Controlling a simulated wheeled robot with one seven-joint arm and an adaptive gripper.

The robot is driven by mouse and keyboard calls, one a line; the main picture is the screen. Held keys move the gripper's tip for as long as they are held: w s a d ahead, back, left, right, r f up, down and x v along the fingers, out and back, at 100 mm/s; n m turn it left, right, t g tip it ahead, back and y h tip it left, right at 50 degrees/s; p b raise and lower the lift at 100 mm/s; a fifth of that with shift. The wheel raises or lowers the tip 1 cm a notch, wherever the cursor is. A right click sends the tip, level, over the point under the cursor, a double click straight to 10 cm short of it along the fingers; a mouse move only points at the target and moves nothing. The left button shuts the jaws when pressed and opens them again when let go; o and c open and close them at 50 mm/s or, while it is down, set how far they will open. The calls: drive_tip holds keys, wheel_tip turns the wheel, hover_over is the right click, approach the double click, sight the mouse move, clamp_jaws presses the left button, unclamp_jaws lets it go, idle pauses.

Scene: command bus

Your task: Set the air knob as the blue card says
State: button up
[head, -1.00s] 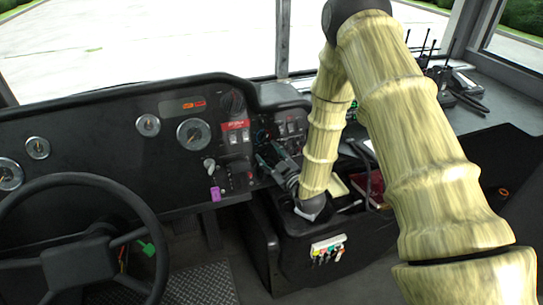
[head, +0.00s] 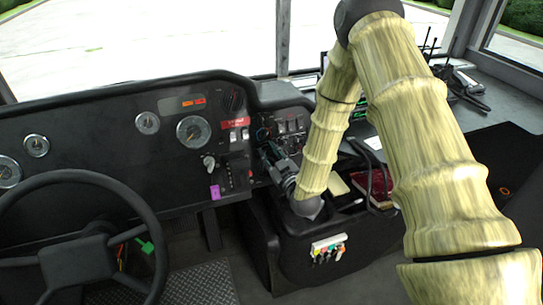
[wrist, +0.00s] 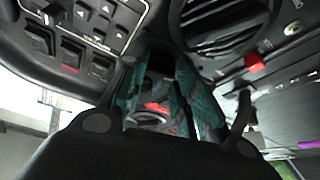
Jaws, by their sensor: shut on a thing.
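My gripper (head: 270,158) is at the dashboard's right-hand control panel (head: 292,124), below and left of its switches. In the wrist view my gripper (wrist: 160,92) has teal-padded fingers on either side of a dark knob with red marks (wrist: 154,108). It is shut on this knob, whose pointer and setting are mostly hidden by the fingers. A small dial with blue on it (head: 262,133) shows just above my gripper in the head view. I cannot make out a blue card in either view.
In the wrist view, a round air vent (wrist: 222,20), rocker switches (wrist: 72,52) and a red knob (wrist: 254,62) are close to the fingers.

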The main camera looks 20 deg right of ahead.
drive_tip(key=m+h+b, duration=0.1)
drive_tip(key=m+h, duration=0.1)
drive_tip(key=m, duration=0.2)
drive_tip(key=m+h, duration=0.1)
drive_tip(key=m, duration=0.3)
drive_tip(key=shift+a+m+h+b, duration=0.2)
drive_tip(key=shift+m+h+b, duration=0.1)
drive_tip(key=shift+h+b, duration=0.1)
drive_tip(key=o, duration=1)
drive_tip(key=s, duration=1.2)
drive_tip(key=shift+a+f, duration=0.2)
drive_tip(key=shift+a, duration=0.2)
